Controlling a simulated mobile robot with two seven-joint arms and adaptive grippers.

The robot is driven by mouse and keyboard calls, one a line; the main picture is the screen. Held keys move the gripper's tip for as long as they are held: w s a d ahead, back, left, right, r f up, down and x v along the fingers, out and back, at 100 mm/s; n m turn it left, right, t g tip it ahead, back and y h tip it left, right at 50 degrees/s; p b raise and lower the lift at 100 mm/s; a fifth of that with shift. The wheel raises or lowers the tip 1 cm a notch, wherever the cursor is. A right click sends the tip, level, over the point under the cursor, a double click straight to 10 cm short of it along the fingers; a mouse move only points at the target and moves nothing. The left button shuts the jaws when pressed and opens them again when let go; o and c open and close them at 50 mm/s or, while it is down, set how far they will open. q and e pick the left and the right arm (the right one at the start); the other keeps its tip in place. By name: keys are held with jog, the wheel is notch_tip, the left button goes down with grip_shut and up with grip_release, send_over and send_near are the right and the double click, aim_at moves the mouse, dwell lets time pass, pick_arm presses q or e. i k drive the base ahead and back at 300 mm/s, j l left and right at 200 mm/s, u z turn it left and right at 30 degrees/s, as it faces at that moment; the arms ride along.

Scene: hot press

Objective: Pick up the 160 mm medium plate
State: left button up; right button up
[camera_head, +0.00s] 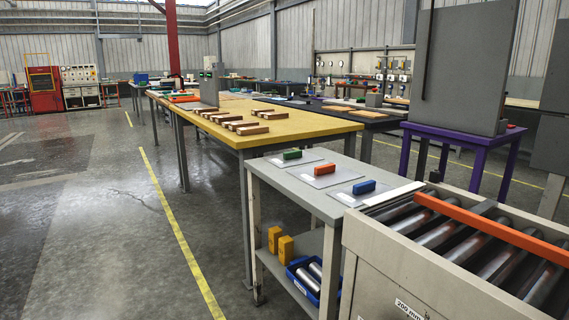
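Three thin grey plates lie flat in a row on the grey top of a small cart (335,216). The far plate (283,164) has a green handle block, the middle plate (318,181) an orange one and the near plate (349,199) a blue one. No size mark is readable on them, so I cannot tell by label which is the 160 mm medium plate. Neither of my grippers is in view.
A roller conveyor (400,262) with an orange bar adjoins the cart at the right. A yellow-topped table (260,110) with several wooden blocks stands behind. The cart's lower shelf holds yellow blocks (286,248) and a blue bin (300,282). Floor at left is clear.

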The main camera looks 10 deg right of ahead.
aim_at(287, 159)
jog(key=i+j+u, duration=0.1)
jog(key=u, duration=0.75)
jog(key=i, duration=3.3)
jog(key=i+z, duration=0.2)
jog(key=i, duration=0.2)
jog(key=i+j+z, duration=0.2)
jog(key=i, duration=0.2)
jog(key=i+j+z, duration=0.2)
jog(key=i, duration=0.2)
jog(key=z, duration=1.8)
